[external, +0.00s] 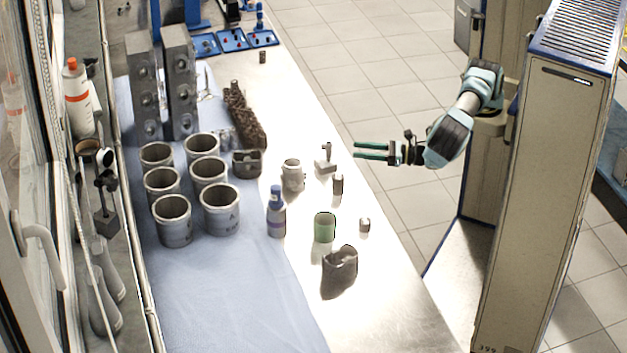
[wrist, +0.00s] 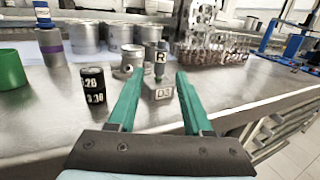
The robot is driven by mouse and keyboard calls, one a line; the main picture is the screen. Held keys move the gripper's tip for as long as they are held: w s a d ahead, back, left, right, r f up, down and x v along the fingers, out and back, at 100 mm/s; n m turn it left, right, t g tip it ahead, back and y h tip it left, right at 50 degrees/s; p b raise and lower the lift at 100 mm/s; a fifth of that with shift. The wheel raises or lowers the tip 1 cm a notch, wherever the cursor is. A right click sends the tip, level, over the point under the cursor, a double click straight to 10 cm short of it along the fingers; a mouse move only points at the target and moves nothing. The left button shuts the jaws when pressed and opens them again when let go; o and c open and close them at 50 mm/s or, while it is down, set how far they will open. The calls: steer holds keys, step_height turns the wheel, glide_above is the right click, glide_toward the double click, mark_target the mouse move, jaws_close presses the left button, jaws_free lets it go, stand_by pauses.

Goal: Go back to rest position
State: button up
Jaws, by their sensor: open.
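My gripper (external: 372,151) has two green fingers and shows at the right of the workbench in the external view, out by its right edge. In the wrist view my gripper (wrist: 152,85) is open, with nothing between its fingers. My arm reaches left from my column at the right. Beyond the fingers, a small metal part marked "03" (wrist: 158,93) stands on the bench, apart from them. A dark cylinder with white numbers (wrist: 93,88) stands left of the fingers.
Several grey cylinder liners (external: 171,218) stand on a blue cloth (external: 215,300). A blue-capped bottle (external: 276,215), a green cup (external: 324,228) and a dark piston-like part (external: 340,265) stand nearer. Blue trays (external: 232,40) lie at the far end. The floor right of the bench is clear.

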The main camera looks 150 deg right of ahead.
stand_by(0.3)
steer(key=m+g+y, duration=0.4)
steer(key=m+y, duration=0.6)
steer(key=m, duration=0.5)
glide_toward(370, 190)
steer(key=x, duration=0.6)
steer(key=shift+d+f, duration=0.1)
steer(key=shift+f, duration=0.05)
steer(key=w+a+r+m+y+b, duration=0.1)
steer(key=a+r+m+y, duration=0.25)
steer(key=a, duration=0.45)
steer(key=w+a+r+m+y+b, duration=0.2)
steer(key=a+r+m+y, duration=0.15)
steer(key=a, duration=0.45)
steer(key=s+a+r+m+g, duration=0.1)
steer(key=s+a+r, duration=0.1)
steer(key=s+r, duration=0.3)
steer(key=shift+r+m+g, duration=0.3)
steer(key=shift+r, duration=0.15)
steer(key=shift+s, duration=0.1)
